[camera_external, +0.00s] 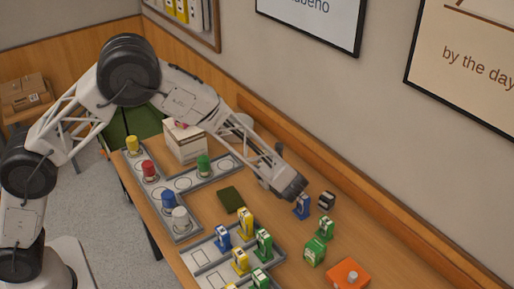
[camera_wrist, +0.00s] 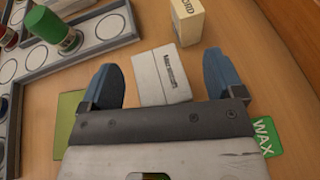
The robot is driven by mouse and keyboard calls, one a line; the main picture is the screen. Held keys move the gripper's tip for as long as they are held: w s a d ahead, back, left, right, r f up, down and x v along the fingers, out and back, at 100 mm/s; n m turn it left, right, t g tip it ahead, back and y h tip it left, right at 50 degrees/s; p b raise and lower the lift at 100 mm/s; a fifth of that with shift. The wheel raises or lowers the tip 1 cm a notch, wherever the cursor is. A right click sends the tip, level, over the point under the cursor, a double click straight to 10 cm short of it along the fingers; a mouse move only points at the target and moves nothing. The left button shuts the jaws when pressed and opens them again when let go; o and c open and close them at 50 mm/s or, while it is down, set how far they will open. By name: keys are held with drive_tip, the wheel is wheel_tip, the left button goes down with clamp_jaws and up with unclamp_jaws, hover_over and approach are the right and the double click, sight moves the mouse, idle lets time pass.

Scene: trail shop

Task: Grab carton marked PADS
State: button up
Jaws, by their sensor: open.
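No carton's marking reads as PADS in either view; most labels in the external view are too small to read. My gripper (camera_wrist: 165,75) is open and empty, its two blue-grey fingers apart over the wooden table. In the wrist view a white box or card (camera_wrist: 163,80) with small dark lettering shows between the fingers. A cream carton (camera_wrist: 187,24) with dark letters stands beyond it. A green carton marked WAX (camera_wrist: 265,138) is partly hidden at right.
Grey trays (camera_external: 206,181) hold colored cylinders and cartons. A dark green pad (camera_external: 230,199) lies mid-table. A white box (camera_external: 184,142) is at the back, near the wall.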

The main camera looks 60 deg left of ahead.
drive_tip(key=shift+a+f, duration=0.1)
drive_tip(key=shift+a, duration=0.2)
idle(0.4)
drive_tip(key=c, duration=1.5)
